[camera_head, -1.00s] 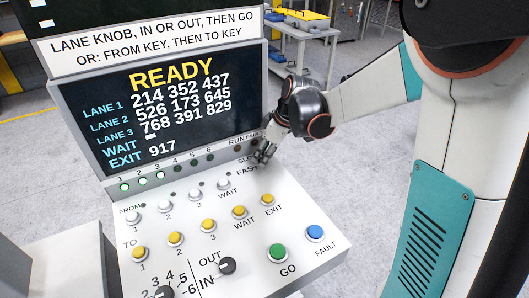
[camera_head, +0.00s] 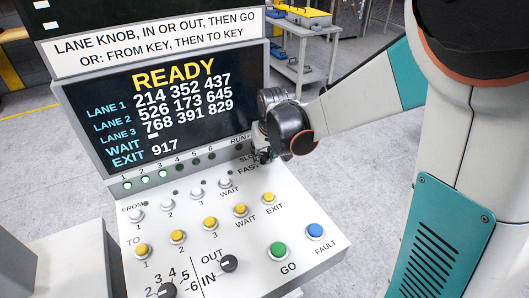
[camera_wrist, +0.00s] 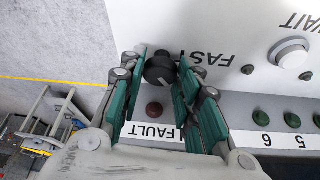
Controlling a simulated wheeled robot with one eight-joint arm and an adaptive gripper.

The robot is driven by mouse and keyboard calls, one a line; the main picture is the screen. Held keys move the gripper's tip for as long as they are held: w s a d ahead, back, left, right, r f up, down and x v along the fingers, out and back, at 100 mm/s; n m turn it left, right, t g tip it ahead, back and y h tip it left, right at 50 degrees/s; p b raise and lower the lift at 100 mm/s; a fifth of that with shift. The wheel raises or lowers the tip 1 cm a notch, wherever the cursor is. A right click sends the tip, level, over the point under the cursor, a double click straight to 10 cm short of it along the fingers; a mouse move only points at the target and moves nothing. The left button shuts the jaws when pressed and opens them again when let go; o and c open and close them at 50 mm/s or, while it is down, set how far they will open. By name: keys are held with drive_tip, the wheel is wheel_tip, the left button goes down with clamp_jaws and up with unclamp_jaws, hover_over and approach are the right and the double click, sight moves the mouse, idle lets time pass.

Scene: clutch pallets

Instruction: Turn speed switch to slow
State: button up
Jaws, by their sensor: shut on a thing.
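The speed switch is a small black knob (camera_wrist: 160,70) on the light console panel, beside the FAST label (camera_wrist: 208,56) in the wrist view. My gripper (camera_wrist: 163,66) has its teal fingers on either side of this knob and is shut on it. In the head view my gripper (camera_head: 262,156) is at the panel's upper right corner, by the partly covered SLOW and FAST lettering. My gripper and wrist hide the knob there, and I cannot tell which way it points.
A dark red FAULT lamp (camera_wrist: 154,109) lies between my fingers, with green lamps (camera_wrist: 264,118) alongside. White keys (camera_head: 197,193), yellow keys (camera_head: 209,223), the green GO button (camera_head: 278,252) and the blue FAULT button (camera_head: 315,230) are nearer the front. The screen (camera_head: 160,115) reads READY.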

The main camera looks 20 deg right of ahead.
drive_tip(key=shift+m, duration=0.5)
drive_tip(key=o, duration=1.1)
drive_tip(key=shift+c, duration=0.2)
drive_tip(key=v, duration=1.2)
drive_tip(key=shift+a, duration=0.25)
